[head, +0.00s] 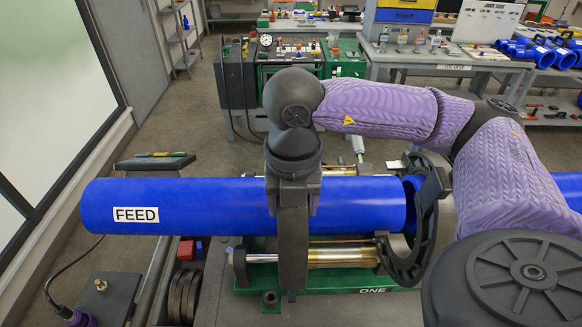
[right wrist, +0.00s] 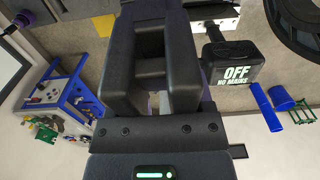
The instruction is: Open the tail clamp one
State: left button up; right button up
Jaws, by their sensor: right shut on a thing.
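A blue pipe labelled FEED (head: 200,205) lies across the middle of the head view. A dark upright clamp band (head: 293,250) crosses its front, over a green base marked ONE (head: 340,277); I take this for tail clamp one, and it looks closed around the pipe. My right gripper (head: 293,190) points down at the top of this clamp. In the right wrist view its dark fingers (right wrist: 150,75) are shut on a dark part of the clamp, which is hard to tell apart from them. My left gripper is not in view.
A black ring clamp (head: 424,225) stands at the pipe's right end. Brass-coloured rods (head: 345,256) run below the pipe. A black box reading OFF NO MAINS (right wrist: 232,62) is close in the right wrist view. Benches with tools and blue pipe pieces (head: 540,52) stand behind.

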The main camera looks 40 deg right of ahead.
jog(key=o, duration=1.1)
notch_tip(320, 180, up, 7)
jog(key=p, duration=0.5)
jog(key=shift+r+p, duration=0.15)
jog(key=shift+p, duration=0.15)
